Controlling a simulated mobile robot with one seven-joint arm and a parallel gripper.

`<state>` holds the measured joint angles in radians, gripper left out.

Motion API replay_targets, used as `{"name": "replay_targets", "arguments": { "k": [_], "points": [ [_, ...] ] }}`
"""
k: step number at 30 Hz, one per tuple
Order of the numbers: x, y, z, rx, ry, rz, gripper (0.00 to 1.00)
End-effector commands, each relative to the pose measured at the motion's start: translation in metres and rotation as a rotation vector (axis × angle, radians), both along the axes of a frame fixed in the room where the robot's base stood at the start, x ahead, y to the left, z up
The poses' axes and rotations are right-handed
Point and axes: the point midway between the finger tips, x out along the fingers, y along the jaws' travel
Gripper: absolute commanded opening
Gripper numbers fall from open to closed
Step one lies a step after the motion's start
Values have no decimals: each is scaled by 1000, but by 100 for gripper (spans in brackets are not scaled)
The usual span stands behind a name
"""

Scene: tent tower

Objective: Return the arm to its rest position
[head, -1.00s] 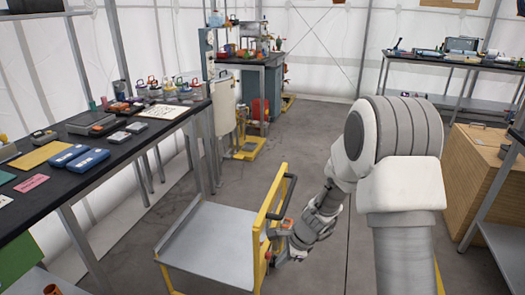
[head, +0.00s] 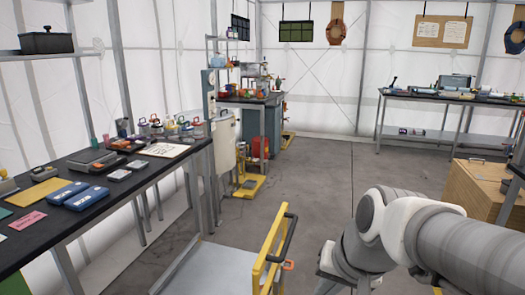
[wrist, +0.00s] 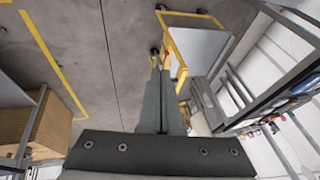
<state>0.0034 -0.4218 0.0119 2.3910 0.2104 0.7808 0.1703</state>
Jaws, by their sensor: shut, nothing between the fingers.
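My gripper (wrist: 161,80) shows in the wrist view with its two grey fingers together and nothing between them. In the head view my white and grey arm is folded low at the right, and the fingers cannot be made out there. In the wrist view the fingers overlap the near side of the yellow-framed cart (wrist: 203,47); I cannot tell how far apart they are. In the head view the cart's grey top (head: 215,268) and yellow handle frame (head: 272,252) stand left of my arm.
A black-topped table (head: 125,183) with many small items runs along the left. A wooden crate (head: 480,188) stands at the right, with a long bench (head: 440,101) behind it. A second workbench (head: 250,100) is at the back. The middle floor (head: 320,175) is clear.

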Motion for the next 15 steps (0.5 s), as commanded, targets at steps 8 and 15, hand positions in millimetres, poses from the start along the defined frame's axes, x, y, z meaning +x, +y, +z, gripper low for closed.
{"name": "replay_targets", "arguments": {
  "k": [8, 15],
  "points": [
    [-56, -27, 22, -202, -95, 174, 0],
    [-72, -36, 63, -269, -112, 222, 0]
  ]
}}
